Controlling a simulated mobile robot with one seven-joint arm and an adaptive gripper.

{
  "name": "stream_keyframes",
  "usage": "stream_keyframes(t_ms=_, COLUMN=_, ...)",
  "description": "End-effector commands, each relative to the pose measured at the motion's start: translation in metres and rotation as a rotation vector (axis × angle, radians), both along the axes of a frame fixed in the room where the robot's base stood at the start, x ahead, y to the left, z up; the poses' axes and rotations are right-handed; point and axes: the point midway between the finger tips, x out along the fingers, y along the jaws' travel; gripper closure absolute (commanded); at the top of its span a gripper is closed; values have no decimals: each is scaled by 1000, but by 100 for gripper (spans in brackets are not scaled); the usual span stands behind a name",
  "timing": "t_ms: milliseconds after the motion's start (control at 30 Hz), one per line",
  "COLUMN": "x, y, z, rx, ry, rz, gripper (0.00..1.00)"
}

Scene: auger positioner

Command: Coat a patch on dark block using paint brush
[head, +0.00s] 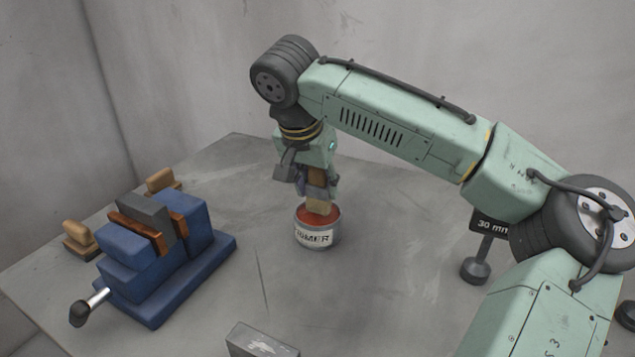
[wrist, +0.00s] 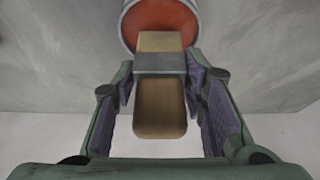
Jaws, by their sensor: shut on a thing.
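My gripper (head: 318,186) points down over the paint can and is shut on the paint brush. The brush's tan bristles (head: 318,207) hang down at the mouth of the can; whether they touch the paint I cannot tell. In the wrist view the brush's wooden handle (wrist: 160,108) lies between the purple finger pads, with a grey ferrule (wrist: 160,63) beyond. The can (head: 317,238) has a partly hidden label ending in "IMER" and red-brown contents, also seen in the wrist view (wrist: 160,17). The dark block (head: 147,213) is clamped between brown jaw pieces in a blue vise (head: 150,290).
The vise handle (head: 90,305) sticks out toward the front left. Wooden-topped items (head: 78,240) stand behind and left of the vise. A grey block (head: 258,342) lies at the front edge. A "30 min" sign (head: 490,226) stands right. The table between can and vise is clear.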

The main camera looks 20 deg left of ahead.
Motion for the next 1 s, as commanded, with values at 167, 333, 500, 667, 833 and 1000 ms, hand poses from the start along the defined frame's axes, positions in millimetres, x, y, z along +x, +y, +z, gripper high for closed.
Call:
stream_keyframes(t_ms=167, x=0, y=0, z=-3, rx=1, ry=0, rz=0, gripper=89)
stream_keyframes(t_ms=333, x=0, y=0, z=-5, rx=1, ry=0, rz=0, gripper=89)
stream_keyframes(t_ms=500, x=0, y=0, z=-7, rx=1, ry=0, rz=0, gripper=89)
stream_keyframes(t_ms=667, x=0, y=0, z=-8, rx=0, ry=0, rz=0, gripper=89)
stream_keyframes(t_ms=833, x=0, y=0, z=-8, rx=0, ry=0, rz=0, gripper=89)
stream_keyframes(t_ms=1000, x=0, y=0, z=-8, rx=0, ry=0, rz=0, gripper=89)
